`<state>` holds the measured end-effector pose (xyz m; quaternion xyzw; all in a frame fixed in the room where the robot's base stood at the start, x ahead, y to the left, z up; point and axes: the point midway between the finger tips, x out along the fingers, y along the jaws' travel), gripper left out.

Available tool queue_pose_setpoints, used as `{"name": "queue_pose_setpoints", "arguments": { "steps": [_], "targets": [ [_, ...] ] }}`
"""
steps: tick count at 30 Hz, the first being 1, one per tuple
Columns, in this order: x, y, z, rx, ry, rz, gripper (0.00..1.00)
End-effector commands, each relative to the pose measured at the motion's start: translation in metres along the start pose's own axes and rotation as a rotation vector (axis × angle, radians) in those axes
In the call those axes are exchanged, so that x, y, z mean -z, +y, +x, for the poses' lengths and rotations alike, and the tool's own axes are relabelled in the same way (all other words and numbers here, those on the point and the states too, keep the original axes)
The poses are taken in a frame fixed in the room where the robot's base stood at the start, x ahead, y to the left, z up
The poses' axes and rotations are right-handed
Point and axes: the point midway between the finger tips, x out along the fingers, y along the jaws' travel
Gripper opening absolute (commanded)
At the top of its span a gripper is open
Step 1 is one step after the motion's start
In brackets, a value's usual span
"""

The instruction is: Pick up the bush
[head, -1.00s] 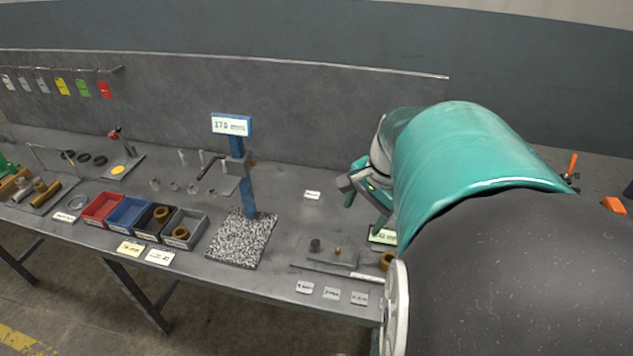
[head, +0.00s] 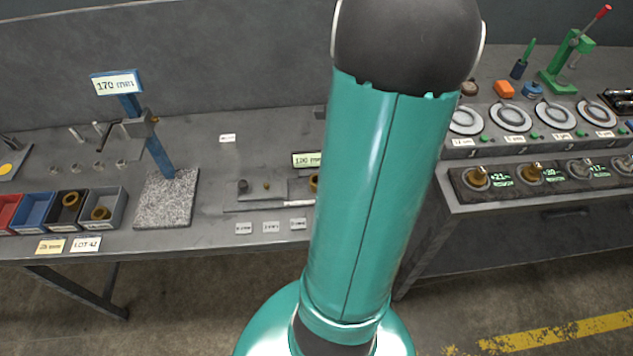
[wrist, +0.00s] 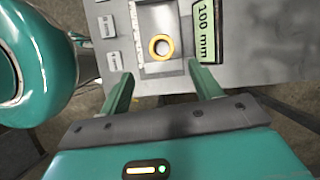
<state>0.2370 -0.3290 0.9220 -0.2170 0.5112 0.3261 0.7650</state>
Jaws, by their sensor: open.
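In the head view only a sliver of the bush (head: 313,183) shows at the left edge of my arm, which hides the rest. My gripper (wrist: 160,75) is open and empty. Its two green fingers point toward the bush, one on either side of its line in the picture. The bush lies just beyond the fingertips and no finger visibly touches it. The gripper is hidden in the head view.
Small bins hold other brass rings; a grey bin (head: 119,205) is the nearest to a blue post with a "170 mm" sign (head: 117,84) on a speckled base. Small labels (head: 271,227) lie along the bench front. A second bench with gauges (head: 512,118) stands right.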

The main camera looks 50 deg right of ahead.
Motion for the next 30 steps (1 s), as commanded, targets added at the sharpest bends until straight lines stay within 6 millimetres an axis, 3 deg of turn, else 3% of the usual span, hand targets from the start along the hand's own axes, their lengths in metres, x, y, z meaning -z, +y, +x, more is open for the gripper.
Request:
{"name": "queue_pose_setpoints", "arguments": {
  "steps": [8, 16, 25, 26, 30],
  "targets": [
    [-0.001, -0.001, 0.026, 0.0, -0.001, 0.0, 0.64],
    [-0.007, -0.004, 0.065, -0.002, -0.002, 0.0, 0.64],
    [-0.007, -0.005, 0.073, 0.001, 0.001, -0.001, 0.64],
    [-0.007, -0.005, 0.073, 0.001, 0.001, -0.001, 0.62],
    [-0.007, -0.005, 0.073, 0.001, 0.001, -0.001, 0.34]
  ]
}}
